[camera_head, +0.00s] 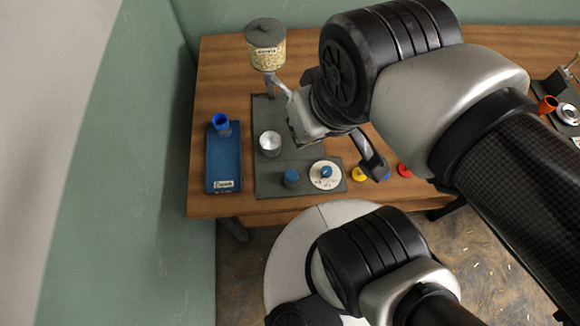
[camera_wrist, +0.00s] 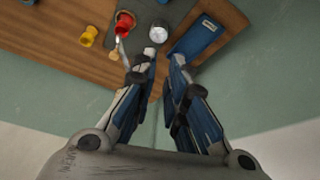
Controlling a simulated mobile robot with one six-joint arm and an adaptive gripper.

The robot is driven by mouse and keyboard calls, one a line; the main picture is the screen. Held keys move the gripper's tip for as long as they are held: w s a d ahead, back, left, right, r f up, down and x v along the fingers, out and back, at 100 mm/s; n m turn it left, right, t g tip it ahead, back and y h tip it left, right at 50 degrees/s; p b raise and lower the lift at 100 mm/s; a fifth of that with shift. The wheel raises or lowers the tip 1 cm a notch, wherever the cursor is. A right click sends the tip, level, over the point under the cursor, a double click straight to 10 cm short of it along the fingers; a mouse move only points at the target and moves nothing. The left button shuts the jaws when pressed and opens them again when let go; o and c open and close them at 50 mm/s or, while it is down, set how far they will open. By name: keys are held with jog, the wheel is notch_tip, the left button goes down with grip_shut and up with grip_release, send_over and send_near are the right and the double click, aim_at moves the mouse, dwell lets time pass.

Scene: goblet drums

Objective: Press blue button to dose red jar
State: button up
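Two blue candidates for the button show in the head view, on the front of the grey plate (camera_head: 262,182). One is a short blue cylinder (camera_head: 291,176); the other is a blue knob (camera_head: 326,171) on a round white disc. A small red object (camera_head: 404,170) lies at the table's front edge, right of a yellow one (camera_head: 359,174). A red cup-like object (camera_wrist: 125,22) shows in the wrist view; I cannot tell if it is the same one. My gripper (camera_wrist: 160,75) is open, with nothing between its fingers. In the head view it hangs over the plate, partly hidden by my arm.
A dispenser (camera_head: 266,52) with grain stands at the back. A metal cup (camera_head: 270,140) sits on the plate. A blue tray (camera_head: 223,165) with a blue cup (camera_head: 220,122) lies left. An orange cup (camera_head: 548,103) is far right. The wall is close on the left.

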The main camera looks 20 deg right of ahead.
grip_shut()
dwell(0.6)
dwell(0.5)
